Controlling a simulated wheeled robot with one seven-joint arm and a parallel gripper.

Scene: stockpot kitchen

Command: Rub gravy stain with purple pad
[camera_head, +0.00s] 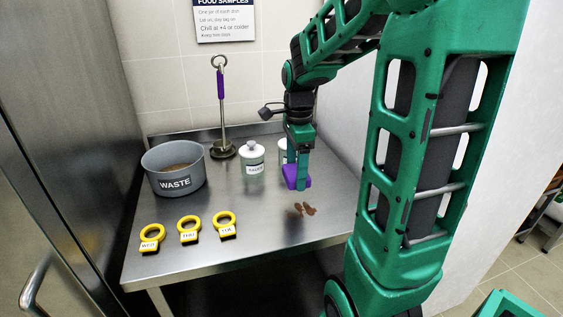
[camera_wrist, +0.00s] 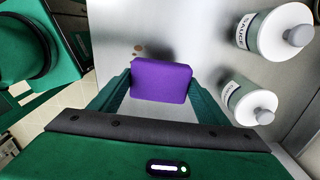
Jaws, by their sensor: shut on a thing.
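My gripper (camera_head: 297,174) is shut on the purple pad (camera_head: 291,181) over the right part of the steel table. In the wrist view the pad (camera_wrist: 161,80) sits between the two green fingers of my gripper (camera_wrist: 160,84). The brown gravy stain (camera_head: 301,209) is on the table top, a little nearer the front edge than the pad and apart from it. In the wrist view the stain (camera_wrist: 138,51) shows as small brown spots beyond the pad. Whether the pad touches the table is hard to tell.
Two white-lidded sauce jars stand close by, one left of my gripper (camera_head: 252,158) and one partly hidden behind it (camera_head: 282,150). A grey waste pot (camera_head: 174,170), a stand with a purple handle (camera_head: 222,110) and yellow ring tags (camera_head: 189,230) are at left. A wall closes the right side.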

